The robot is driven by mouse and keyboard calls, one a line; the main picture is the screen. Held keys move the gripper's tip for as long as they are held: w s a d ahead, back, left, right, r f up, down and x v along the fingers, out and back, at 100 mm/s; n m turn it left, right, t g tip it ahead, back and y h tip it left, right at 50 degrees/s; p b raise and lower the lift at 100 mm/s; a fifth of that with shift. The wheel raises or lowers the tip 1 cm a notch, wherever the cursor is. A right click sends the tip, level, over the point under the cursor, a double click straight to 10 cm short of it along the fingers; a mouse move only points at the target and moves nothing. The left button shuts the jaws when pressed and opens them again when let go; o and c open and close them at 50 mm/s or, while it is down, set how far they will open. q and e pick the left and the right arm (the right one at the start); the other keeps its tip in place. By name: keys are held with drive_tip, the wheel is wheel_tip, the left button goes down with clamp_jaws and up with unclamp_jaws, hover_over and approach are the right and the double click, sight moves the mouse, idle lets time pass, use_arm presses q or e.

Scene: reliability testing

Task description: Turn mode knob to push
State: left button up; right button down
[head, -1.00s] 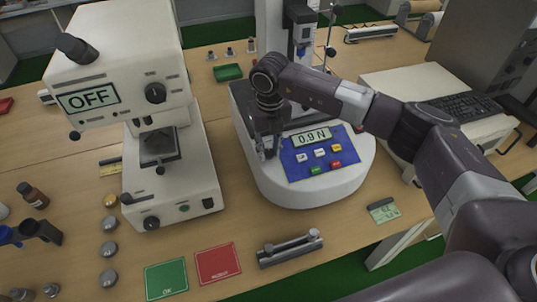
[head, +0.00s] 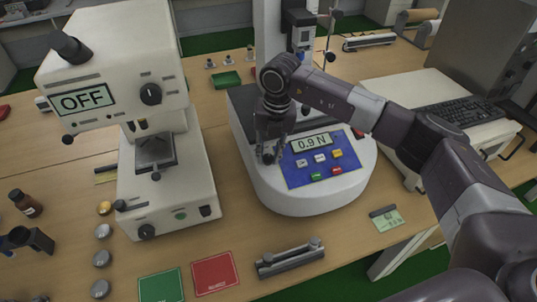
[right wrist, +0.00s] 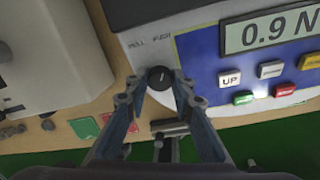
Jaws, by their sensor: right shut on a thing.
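The round black mode knob (right wrist: 160,77) is on the front of the white force tester (head: 300,201), left of its blue panel (head: 327,175). My right gripper (right wrist: 160,92) is shut on the knob, one finger on each side. In the head view this gripper (head: 268,157) points down at the tester and its fingers mostly hide the knob. My left gripper is not in view.
The tester display (head: 311,142) reads 0.9 N. A white microscope-like device (head: 165,199) with an OFF screen (head: 83,99) stands close on the left. Green (head: 161,286) and red (head: 214,272) mats and a grey metal fixture (head: 290,257) lie in front.

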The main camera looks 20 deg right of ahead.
drive_tip(key=shift+r, duration=0.1)
drive_tip(key=c, duration=1.7)
unclamp_jaws()
drive_tip(key=shift+o, duration=0.2)
wheel_tip(320, 180, up, 12)
drive_tip(key=s, duration=0.1)
drive_tip(key=shift+d, duration=0.45)
